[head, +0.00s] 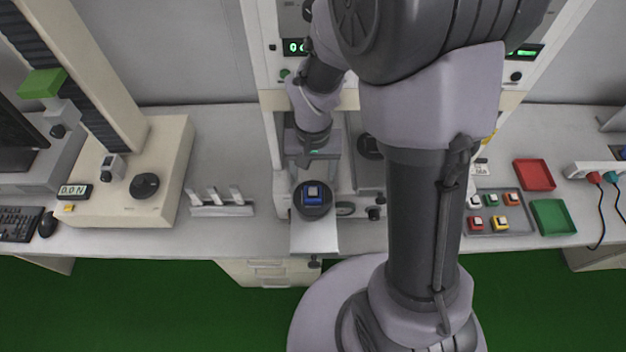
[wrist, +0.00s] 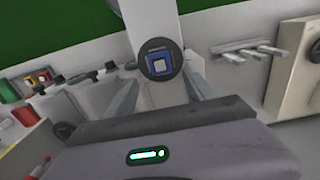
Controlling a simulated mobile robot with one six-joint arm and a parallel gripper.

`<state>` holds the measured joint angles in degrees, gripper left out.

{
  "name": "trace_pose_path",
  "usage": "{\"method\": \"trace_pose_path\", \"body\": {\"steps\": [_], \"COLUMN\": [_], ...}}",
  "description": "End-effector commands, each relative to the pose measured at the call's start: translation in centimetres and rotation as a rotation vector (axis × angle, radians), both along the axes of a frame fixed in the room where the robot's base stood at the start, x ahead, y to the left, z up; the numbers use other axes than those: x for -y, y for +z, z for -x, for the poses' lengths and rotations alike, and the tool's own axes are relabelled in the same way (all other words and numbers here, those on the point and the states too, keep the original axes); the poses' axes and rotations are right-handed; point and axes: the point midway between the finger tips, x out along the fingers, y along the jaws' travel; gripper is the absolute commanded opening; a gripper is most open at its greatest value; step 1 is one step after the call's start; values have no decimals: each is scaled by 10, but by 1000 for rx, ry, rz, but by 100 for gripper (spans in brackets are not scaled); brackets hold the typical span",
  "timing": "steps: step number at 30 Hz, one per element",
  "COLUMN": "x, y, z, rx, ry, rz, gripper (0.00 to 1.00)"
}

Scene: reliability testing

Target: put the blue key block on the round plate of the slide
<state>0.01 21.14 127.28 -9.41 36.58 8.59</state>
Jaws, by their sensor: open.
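The blue key block (head: 312,190) sits on the dark round plate (head: 313,210) of the slide, near its middle. The slide (head: 314,240) sticks out over the bench's front edge. In the wrist view the block (wrist: 159,62) lies on the plate (wrist: 146,70) beyond my fingertips. My gripper (head: 304,163) is just behind the plate in the head view. In the wrist view its two fingers (wrist: 161,88) are spread with nothing between them, apart from the block.
A grey tray (head: 485,228) with several coloured key blocks stands right, beside a red tray (head: 534,175) and a green tray (head: 553,217). A rack (head: 222,210) with grey levers stands left. The tester frame (head: 264,60) rises close around my arm.

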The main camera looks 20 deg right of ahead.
Motion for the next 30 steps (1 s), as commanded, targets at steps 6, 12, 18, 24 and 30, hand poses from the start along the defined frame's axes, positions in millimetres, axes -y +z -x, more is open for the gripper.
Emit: {"method": "trace_pose_path", "body": {"steps": [6,12,18,24,30], "x": [0,-8,-27,-39,-39], "y": [41,112,202,225,225], "z": [0,19,88,127,129], "rx": [2,133,382,504,509], "ry": [0,-29,-63,-65,-65], "rz": [0,-36,-133,-188,-191], "gripper": [63,63,63,63,63]}}
